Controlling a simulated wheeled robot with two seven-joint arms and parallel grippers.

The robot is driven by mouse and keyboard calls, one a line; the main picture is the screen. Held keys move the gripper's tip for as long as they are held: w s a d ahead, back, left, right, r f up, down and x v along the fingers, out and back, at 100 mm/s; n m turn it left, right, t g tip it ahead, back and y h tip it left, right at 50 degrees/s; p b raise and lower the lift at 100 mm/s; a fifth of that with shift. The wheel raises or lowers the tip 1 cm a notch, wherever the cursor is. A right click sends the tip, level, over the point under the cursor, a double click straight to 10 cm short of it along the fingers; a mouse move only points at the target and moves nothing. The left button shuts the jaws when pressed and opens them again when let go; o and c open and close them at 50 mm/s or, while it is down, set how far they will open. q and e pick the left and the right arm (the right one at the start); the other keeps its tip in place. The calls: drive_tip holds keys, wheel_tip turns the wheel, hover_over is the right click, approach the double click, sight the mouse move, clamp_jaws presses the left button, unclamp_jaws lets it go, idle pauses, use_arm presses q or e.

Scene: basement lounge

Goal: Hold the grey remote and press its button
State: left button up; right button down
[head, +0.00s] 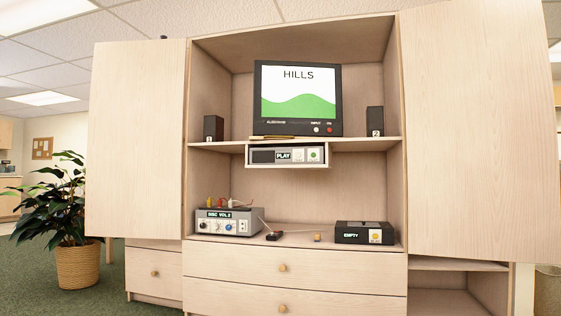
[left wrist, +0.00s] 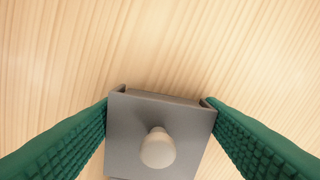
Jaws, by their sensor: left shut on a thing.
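My left gripper (left wrist: 160,104) shows in the left wrist view, its two green ridged fingers shut on the sides of the grey remote (left wrist: 125,120). The remote is a grey block with a pale, round, raised button (left wrist: 157,148) facing the camera. Nothing touches the button in this view. Its lower end is cut off by the frame. Neither gripper nor the remote shows in the head view. A screen (head: 298,95) there reads HILLS over a green hill picture. Below it a player (head: 263,155) reads PLAY.
Pale striped wood (left wrist: 160,40) lies behind the remote. The wooden cabinet (head: 290,241) has open doors. Speakers (head: 213,128) (head: 375,121) flank the screen. A potted plant (head: 62,210) stands left.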

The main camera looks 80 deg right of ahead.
use_arm(q)
drive_tip(key=o, duration=1.2)
drive_tip(key=shift+r, duration=0.1)
wheel_tip(320, 180, up, 12)
